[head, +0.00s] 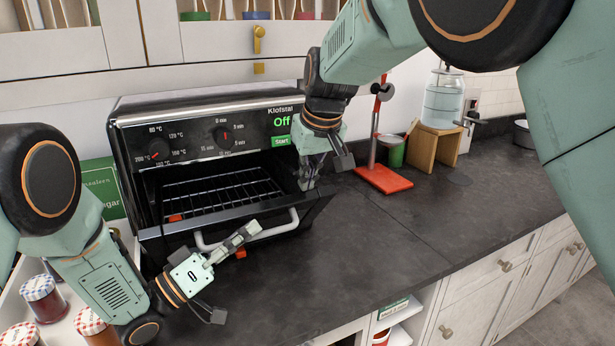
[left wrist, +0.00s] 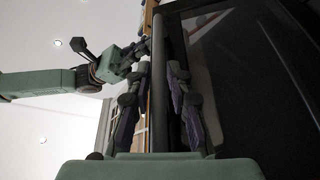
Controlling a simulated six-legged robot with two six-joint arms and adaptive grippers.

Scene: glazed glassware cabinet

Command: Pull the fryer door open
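The fryer (head: 205,140) is a black countertop oven marked Klofstal, its display reading Off. Its door (head: 318,208) is partly down, tilted outward, and a wire rack shows inside. The pale bar handle (head: 290,222) crosses the door's front. My left gripper (head: 237,272) is open at the handle's left part, one finger above and one below. In the left wrist view, a dark bar (left wrist: 172,70) runs between its spread fingers; I cannot tell whether they touch it. My right gripper (head: 327,167) is open and empty at the fryer's right side, one finger by the door's upper right corner.
A red stand (head: 383,178), a green cup (head: 396,153) and a glass dispenser (head: 443,98) on a wooden stool (head: 436,147) stand to the right. Jars (head: 42,297) are at the lower left.

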